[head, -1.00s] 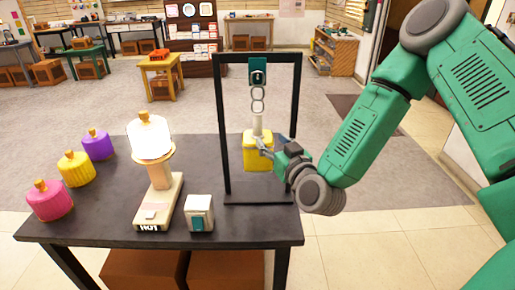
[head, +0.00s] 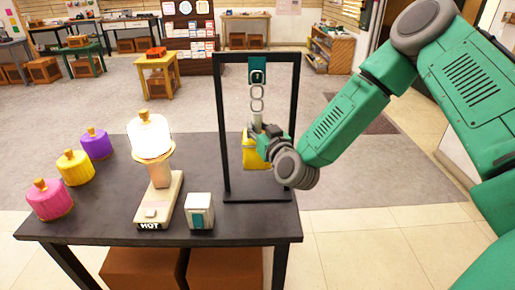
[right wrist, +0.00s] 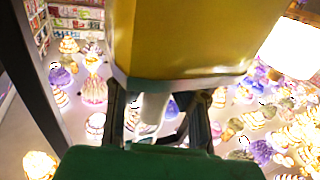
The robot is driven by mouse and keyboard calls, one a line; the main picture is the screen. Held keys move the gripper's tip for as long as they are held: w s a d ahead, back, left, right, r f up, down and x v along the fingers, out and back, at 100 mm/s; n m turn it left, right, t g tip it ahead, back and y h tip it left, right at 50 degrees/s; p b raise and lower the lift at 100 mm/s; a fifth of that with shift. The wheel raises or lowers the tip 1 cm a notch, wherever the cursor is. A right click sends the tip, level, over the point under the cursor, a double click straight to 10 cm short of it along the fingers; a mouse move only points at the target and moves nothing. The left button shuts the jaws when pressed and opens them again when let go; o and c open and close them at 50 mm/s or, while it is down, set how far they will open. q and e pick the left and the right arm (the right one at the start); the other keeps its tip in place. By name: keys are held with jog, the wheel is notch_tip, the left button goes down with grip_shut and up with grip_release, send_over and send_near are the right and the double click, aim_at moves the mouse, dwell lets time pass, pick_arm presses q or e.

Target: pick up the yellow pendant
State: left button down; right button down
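The yellow pendant (head: 252,155) hangs in a black upright frame (head: 223,125), below a teal hook (head: 258,74), chain rings (head: 257,98) and a pale stem (head: 256,122). My right gripper (head: 262,138) is at the pendant's upper part and partly hides it. In the right wrist view the yellow shade (right wrist: 195,35) fills the top, and the pale stem (right wrist: 153,106) shows between the fingers of my right gripper (right wrist: 160,105). The fingers are apart, with gaps beside the stem; whether one touches it is unclear. My left gripper is out of view.
On the dark table (head: 110,205) stand a lit lamp on a base marked HOT (head: 158,200), a small white-and-teal block (head: 199,211), and pink (head: 49,200), yellow (head: 75,167) and purple (head: 96,144) jar-like pieces. Frame posts flank the pendant.

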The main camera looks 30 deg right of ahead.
jog(key=shift+w+a+r, duration=0.1)
jog(key=shift+a, duration=0.15)
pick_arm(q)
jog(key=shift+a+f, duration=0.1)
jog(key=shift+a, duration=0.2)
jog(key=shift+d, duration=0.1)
pick_arm(e)
jog(key=shift+d, duration=0.15)
